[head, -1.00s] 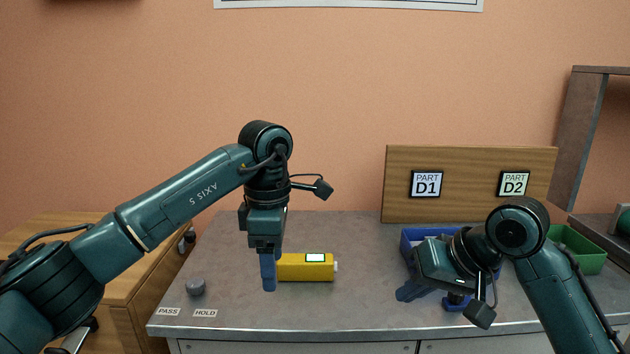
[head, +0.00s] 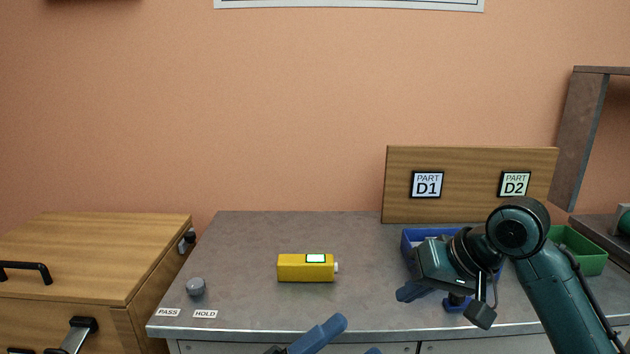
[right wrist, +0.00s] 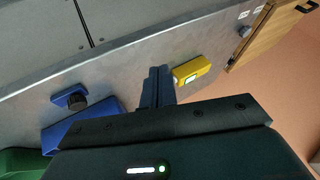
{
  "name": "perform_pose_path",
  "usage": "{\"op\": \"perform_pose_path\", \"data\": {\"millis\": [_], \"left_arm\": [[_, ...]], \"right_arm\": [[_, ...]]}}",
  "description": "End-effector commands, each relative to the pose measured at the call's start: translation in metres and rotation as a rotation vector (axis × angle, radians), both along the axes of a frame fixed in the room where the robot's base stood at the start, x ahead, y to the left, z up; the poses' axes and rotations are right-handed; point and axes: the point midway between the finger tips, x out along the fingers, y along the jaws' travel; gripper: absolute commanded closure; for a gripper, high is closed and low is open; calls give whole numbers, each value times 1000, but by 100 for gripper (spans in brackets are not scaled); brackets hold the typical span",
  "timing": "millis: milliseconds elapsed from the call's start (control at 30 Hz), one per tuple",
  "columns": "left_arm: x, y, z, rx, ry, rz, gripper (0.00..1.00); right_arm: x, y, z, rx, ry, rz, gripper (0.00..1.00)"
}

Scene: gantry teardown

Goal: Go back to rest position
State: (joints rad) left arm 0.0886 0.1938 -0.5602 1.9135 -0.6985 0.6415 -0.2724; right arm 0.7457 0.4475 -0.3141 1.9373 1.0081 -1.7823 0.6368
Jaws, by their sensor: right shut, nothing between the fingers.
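My right gripper (head: 409,292) is over the right part of the grey bench, in front of the blue bin. Its blue fingers are together and empty, as the right wrist view (right wrist: 157,86) also shows. My left gripper (head: 345,338) is low at the bottom edge of the head view, in front of the bench. Its blue fingers stand apart with nothing between them; the rest of that arm is cut off by the frame.
A yellow box (head: 300,268) lies mid-bench on the grey bench (head: 350,235). A grey round piece (head: 195,287) stands behind the PASS and HOLD labels. A blue bin (head: 412,236) and green bin (head: 588,255) are at right, before the D1/D2 board (head: 470,205). A wooden cabinet (head: 90,245) is left.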

Motion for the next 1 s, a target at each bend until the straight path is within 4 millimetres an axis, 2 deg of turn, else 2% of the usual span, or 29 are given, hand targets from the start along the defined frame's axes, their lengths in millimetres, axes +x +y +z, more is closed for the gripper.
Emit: {"op": "perform_pose_path", "data": {"millis": [33, 167, 300, 400, 600, 733, 800, 1000], "left_arm": [[2, 20, -10, -75, 158, 50, 35], [6, 71, -44, -250, 551, 163, 35], [-7, 119, -90, -408, 931, 262, 35], [-23, 143, -118, -489, 1141, 313, 35], [-62, 172, -160, -610, 1468, 384, 35], [-91, 185, -180, -675, 1654, 422, 35], [-86, 184, -178, -671, 1636, 414, 35], [-85, 183, -178, -668, 1632, 414, 35]], "right_arm": [[0, 0, 0, 0, 0, 0, 100], [0, 0, 0, 0, 0, 0, 100], [0, 0, 0, 0, 0, 0, 100], [0, 0, 0, 0, 0, 0, 100], [0, 0, 0, 0, 0, 0, 100], [0, 0, 0, 0, 0, 0, 100], [-2, 8, -23, 24, -17, 3, 100], [-8, 24, -68, 84, -103, -7, 100]]}}
